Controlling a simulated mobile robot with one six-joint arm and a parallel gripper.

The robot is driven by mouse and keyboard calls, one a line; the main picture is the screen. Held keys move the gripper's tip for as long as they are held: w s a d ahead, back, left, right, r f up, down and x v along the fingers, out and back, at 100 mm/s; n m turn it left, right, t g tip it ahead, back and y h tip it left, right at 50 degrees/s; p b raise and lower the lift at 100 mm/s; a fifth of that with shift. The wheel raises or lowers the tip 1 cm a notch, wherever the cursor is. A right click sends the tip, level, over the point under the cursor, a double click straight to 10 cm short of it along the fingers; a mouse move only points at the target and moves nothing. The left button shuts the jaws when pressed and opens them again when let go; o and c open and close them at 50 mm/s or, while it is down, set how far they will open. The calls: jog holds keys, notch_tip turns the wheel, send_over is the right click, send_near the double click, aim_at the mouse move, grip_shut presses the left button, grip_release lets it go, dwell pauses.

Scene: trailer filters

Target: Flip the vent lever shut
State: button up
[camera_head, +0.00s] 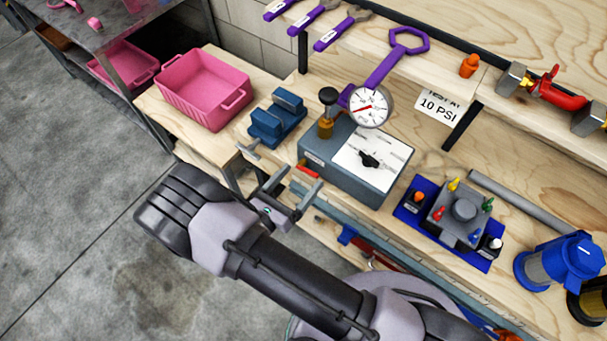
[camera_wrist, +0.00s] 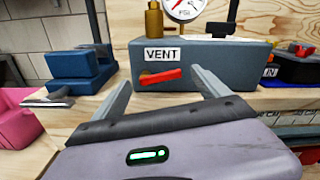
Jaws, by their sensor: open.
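The vent lever is a small red handle (camera_wrist: 161,76) on the front face of a grey box (camera_wrist: 230,58), under a white VENT label (camera_wrist: 162,54). It lies nearly level, its right end a little higher. In the head view the red lever (camera_head: 308,169) shows at the box's left front edge. My gripper (camera_wrist: 160,82) is open and empty, its two fingers to either side of the lever in the wrist view. In the head view my gripper (camera_head: 297,196) is just in front of the box and apart from it, as far as I can tell.
A pressure gauge (camera_head: 369,107) and brass valve (camera_head: 326,125) stand on the box. A blue vise (camera_head: 278,120) and pink bin (camera_head: 205,88) are left. A blue tray (camera_head: 411,211) with a fitting block is right. Open floor (camera_head: 60,200) lies before the bench.

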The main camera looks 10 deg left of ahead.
jog(key=shift+x, duration=1.15)
jog(key=c, duration=1.4)
jog(key=m, duration=0.1)
jog(key=m+b, duration=0.1)
jog(key=shift+f+m, duration=0.3)
jog(key=shift+m, duration=0.1)
jog(key=o, duration=1.4)
